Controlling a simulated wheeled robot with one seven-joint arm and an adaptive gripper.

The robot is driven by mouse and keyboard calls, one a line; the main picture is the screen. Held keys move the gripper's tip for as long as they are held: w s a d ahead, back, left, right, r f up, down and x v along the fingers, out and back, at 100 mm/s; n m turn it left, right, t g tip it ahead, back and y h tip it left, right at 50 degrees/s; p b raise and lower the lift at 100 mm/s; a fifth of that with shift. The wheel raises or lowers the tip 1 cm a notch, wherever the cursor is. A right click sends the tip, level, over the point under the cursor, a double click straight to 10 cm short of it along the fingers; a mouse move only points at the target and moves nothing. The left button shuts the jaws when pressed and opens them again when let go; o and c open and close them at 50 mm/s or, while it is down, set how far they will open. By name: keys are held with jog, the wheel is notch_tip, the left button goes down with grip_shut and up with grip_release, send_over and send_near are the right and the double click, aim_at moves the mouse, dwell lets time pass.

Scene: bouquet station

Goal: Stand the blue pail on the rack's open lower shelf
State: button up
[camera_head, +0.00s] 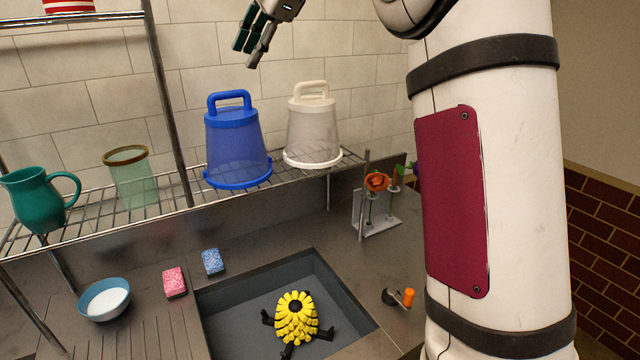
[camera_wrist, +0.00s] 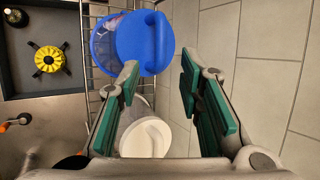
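The blue pail (camera_head: 236,150) stands on the wire lower shelf (camera_head: 93,205) of the rack, wide rim down and loop handle up. It stands level, left of a similar white pail (camera_head: 313,130). In the wrist view the blue pail (camera_wrist: 130,42) shows from above, beyond the fingertips, with the white pail (camera_wrist: 146,138) partly behind a finger. My gripper (camera_head: 250,58) is above and between the two pails, apart from both. In the wrist view my gripper (camera_wrist: 159,75) is open, its green-padded fingers wide apart with nothing held.
A teal jug (camera_head: 38,198) and green glass (camera_head: 131,178) stand further left on the shelf. The rack post (camera_head: 168,105) rises just left of the blue pail. A sink (camera_head: 225,320) holds a yellow flower-like object (camera_head: 297,318). A flower stand (camera_head: 378,225) is at the right.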

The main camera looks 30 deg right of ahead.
jog(key=s+a+f+n+h, duration=0.1)
jog(key=s+a+f+n, duration=0.15)
jog(key=s, duration=0.35)
jog(key=s+a+f+n+h, duration=0.1)
jog(key=s+n, duration=0.2)
jog(key=s, duration=0.4)
jog(key=s+a+f+n, duration=0.1)
jog(key=s+n, duration=0.1)
jog(key=s, duration=0.4)
jog(key=s+f+n+h, duration=0.2)
jog(key=s+f+n, duration=0.7)
jog(key=s+f, duration=0.6)
jog(key=s, duration=0.4)
jog(key=shift+d+g, duration=0.3)
jog(key=shift+f, duration=0.1)
